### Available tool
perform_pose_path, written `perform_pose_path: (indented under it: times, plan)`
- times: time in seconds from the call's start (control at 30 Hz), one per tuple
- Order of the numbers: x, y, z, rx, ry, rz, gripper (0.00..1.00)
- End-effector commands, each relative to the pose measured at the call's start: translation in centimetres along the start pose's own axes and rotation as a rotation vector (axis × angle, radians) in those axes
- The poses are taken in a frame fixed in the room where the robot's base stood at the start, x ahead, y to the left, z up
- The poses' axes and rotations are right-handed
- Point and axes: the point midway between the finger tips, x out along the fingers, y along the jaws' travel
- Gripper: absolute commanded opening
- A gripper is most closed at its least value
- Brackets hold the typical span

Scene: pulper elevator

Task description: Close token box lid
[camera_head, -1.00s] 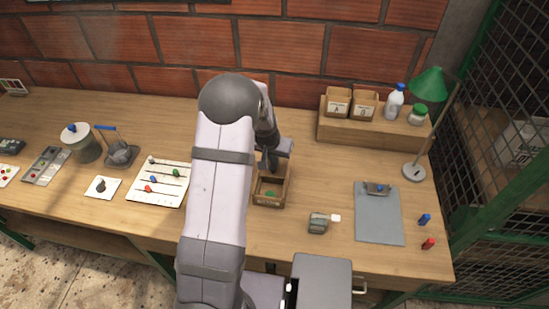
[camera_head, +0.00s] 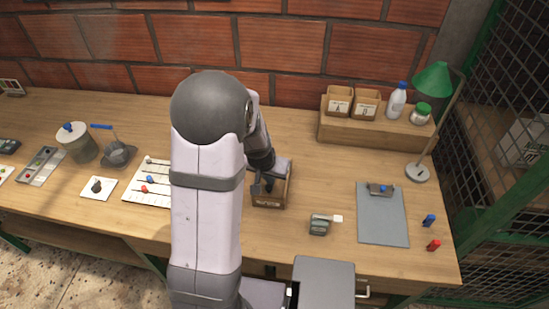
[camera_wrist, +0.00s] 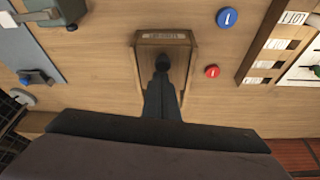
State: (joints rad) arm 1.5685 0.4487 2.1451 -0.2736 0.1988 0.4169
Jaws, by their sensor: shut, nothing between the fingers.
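The token box (camera_head: 270,204) is a small wooden box with a pale label on its front edge, standing mid-table. It also shows in the wrist view, below its label strip (camera_wrist: 164,35). Plain wood shows inside its rim there; I cannot tell whether this is the lid lying flat or the box floor. My gripper (camera_head: 263,187) is shut and empty, pointing down at the box. In the wrist view, the dark fingertips (camera_wrist: 162,64) are over the middle of the box and hide part of it. Whether they touch it is unclear.
In the wrist view, a blue disc (camera_wrist: 227,18) and a red disc (camera_wrist: 212,71) lie beside the box. A small grey device (camera_head: 319,225) and a grey clipboard (camera_head: 382,222) stand to the right. A wooden shelf (camera_head: 345,133) is behind.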

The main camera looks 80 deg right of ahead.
Motion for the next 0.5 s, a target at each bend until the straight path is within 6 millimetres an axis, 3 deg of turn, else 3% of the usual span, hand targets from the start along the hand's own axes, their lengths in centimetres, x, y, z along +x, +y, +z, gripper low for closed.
perform_pose_path:
  times: [0.03, 0.23, 0.5]
  plan:
    - [0.2, 0.1, 0.7, 0.0, -0.018, 0.005, 0.0]
    - [0.2, 0.1, 0.1, 0.0, -0.02, 0.005, 0.0]
    - [0.4, 0.1, -2.9, 0.001, -0.009, 0.002, 0.0]
